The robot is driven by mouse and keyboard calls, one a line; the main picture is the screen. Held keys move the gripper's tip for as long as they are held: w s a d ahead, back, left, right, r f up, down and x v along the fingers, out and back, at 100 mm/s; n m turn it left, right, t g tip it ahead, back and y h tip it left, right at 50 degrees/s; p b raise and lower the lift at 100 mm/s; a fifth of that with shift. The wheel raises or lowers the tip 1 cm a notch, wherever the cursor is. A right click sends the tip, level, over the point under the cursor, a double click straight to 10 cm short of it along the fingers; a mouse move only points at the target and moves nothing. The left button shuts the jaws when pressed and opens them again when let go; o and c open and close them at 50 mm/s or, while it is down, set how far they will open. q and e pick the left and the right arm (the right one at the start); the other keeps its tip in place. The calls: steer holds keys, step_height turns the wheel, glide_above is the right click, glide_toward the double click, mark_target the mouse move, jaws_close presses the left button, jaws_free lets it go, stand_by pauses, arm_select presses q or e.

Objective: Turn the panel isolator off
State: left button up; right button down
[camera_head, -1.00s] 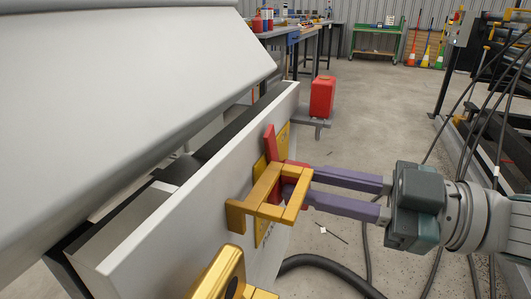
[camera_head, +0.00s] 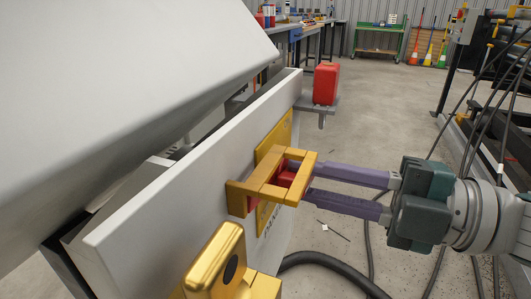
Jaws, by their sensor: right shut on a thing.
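The panel isolator is on the face of a pale panel (camera_head: 165,212). It has a yellow backplate (camera_head: 279,136), a red handle (camera_head: 284,178) and a gold guard frame (camera_head: 266,191) standing out in front. Only parts of the red handle show, behind and inside the guard; no red part stands up above the guard. My right gripper (camera_head: 312,184) reaches in from the right, its two purple fingers shut on the red handle at the guard. The fingertips are partly hidden by the guard. My left gripper is not in view.
A gold housing (camera_head: 215,262) with a dark round face juts from the panel at the lower front. A red container (camera_head: 326,83) stands on a small shelf beyond the panel. A black hose (camera_head: 330,268) lies on the floor below. A large pale cover overhangs at left.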

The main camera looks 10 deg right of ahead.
steer(key=shift+f+n+b, duration=0.15)
steer(key=shift+n+b, duration=0.2)
steer(key=shift+n, duration=1.05)
steer(key=c, duration=0.8)
jaws_free()
steer(key=shift+o, duration=0.2)
steer(key=shift+s, duration=0.1)
steer(key=v, duration=0.9)
steer(key=shift+s+d, duration=0.2)
steer(key=shift+d, duration=0.15)
